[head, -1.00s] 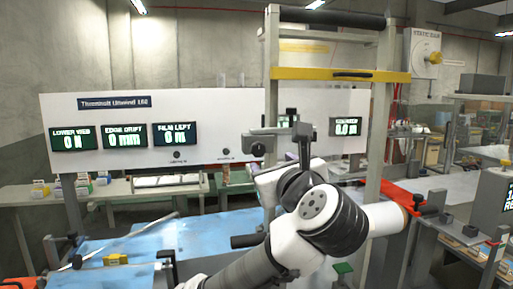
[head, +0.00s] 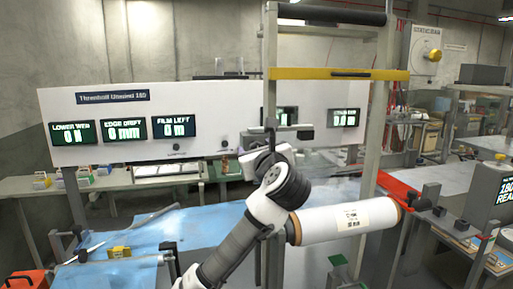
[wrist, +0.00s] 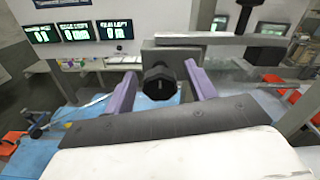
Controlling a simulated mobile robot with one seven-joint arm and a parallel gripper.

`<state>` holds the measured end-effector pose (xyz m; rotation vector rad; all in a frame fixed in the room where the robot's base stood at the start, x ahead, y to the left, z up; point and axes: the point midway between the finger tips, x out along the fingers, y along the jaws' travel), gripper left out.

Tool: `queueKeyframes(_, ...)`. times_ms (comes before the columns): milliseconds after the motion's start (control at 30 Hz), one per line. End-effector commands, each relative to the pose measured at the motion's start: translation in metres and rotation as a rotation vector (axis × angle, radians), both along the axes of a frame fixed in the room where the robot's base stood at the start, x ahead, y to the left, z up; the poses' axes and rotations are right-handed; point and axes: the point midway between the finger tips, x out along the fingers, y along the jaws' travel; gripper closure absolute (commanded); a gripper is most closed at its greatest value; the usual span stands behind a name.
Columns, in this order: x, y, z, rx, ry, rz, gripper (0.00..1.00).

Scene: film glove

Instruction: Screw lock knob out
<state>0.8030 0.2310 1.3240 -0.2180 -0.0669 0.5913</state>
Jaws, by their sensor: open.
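A black faceted knob (wrist: 160,83) shows in the wrist view, on the near side of a grey block (wrist: 161,58). My gripper (wrist: 162,70) is open, with one purple finger to the left of the knob and one to the right. Gaps show between the knob and both fingers. In the head view, my wrist is in front of the tall grey frame (head: 270,85), below a grey clamp-like bar (head: 285,132). My own arm hides the fingertips and the knob there.
A white film roll (head: 340,219) lies just right of my arm. A panel with displays (head: 150,100) stands behind. A yellow crossbar (head: 340,74) spans the frame above. Blue sheet (head: 130,260) covers the left surface, with a yellow block (head: 119,252) on it.

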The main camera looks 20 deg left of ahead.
Motion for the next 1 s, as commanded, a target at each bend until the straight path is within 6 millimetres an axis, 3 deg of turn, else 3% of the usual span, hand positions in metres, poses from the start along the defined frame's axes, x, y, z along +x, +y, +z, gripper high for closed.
queueKeyframes(133, -0.0001, -0.0001, -0.0002, 0.000, 0.000, 0.000, 0.47)
queueKeyframes(467, -0.0004, -0.0003, 0.0000, 0.000, 0.000, 0.000, 0.89)
queueKeyframes(1000, -0.0004, -0.0005, -0.0023, -0.148, -0.100, 0.000, 0.89)
